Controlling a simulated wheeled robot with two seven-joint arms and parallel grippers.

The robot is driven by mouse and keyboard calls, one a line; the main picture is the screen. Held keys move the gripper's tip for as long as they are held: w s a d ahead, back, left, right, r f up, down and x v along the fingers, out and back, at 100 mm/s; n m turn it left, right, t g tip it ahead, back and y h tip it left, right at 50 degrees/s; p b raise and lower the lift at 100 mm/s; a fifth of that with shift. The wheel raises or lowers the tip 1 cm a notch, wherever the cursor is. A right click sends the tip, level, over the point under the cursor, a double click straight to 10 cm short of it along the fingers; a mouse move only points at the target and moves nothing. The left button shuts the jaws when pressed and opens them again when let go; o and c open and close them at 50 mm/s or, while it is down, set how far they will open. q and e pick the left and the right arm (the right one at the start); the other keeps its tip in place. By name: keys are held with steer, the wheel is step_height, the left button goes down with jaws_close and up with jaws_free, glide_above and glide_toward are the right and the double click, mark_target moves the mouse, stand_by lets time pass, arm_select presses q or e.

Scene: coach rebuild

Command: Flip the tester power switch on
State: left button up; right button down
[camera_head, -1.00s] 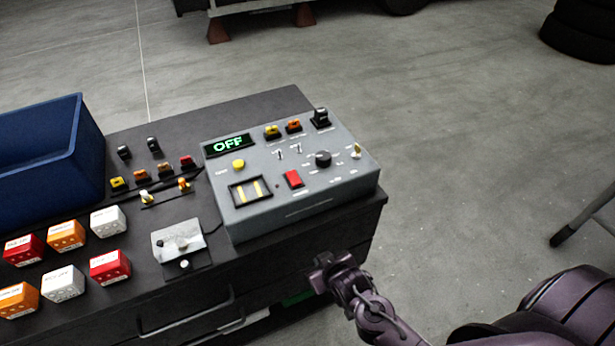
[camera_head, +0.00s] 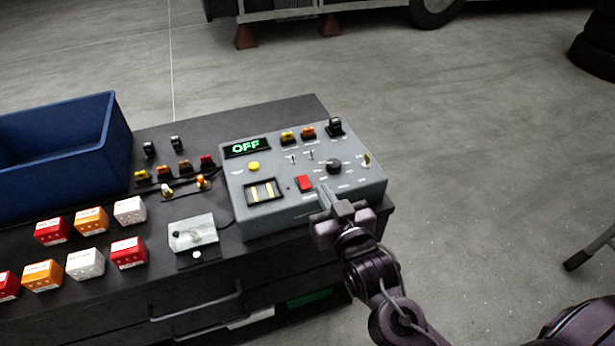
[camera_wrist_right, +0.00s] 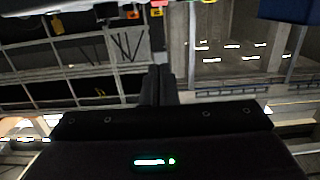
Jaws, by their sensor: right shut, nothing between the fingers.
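The grey tester box (camera_head: 285,212) stands on the right end of the dark cabinet top, and its display (camera_head: 246,147) reads OFF in green. A red switch (camera_head: 304,183) sits on its sloping panel, right of a framed window with two yellow bars. The panel also has a black knob (camera_head: 334,166) and small toggles. My right gripper (camera_head: 324,193) is shut and empty at the tester's front edge, just right of and below the red switch; I cannot tell whether it touches the box. Its closed fingers also show in the right wrist view (camera_wrist_right: 160,85). My left gripper is not in view.
A blue bin (camera_head: 65,160) stands at the left of the cabinet top. Several red, orange and white blocks (camera_head: 85,263) lie in front of it. A clear-covered small unit (camera_head: 193,233) sits left of the tester. Open floor lies to the right.

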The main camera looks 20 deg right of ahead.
steer(key=p, duration=0.3)
glide_above(307, 184)
steer(key=s, duration=0.1)
steer(key=shift+f, duration=0.3)
steer(key=f, duration=0.1)
steer(key=w+f, duration=0.1)
steer(key=f, duration=0.1)
steer(key=shift+f, duration=0.75)
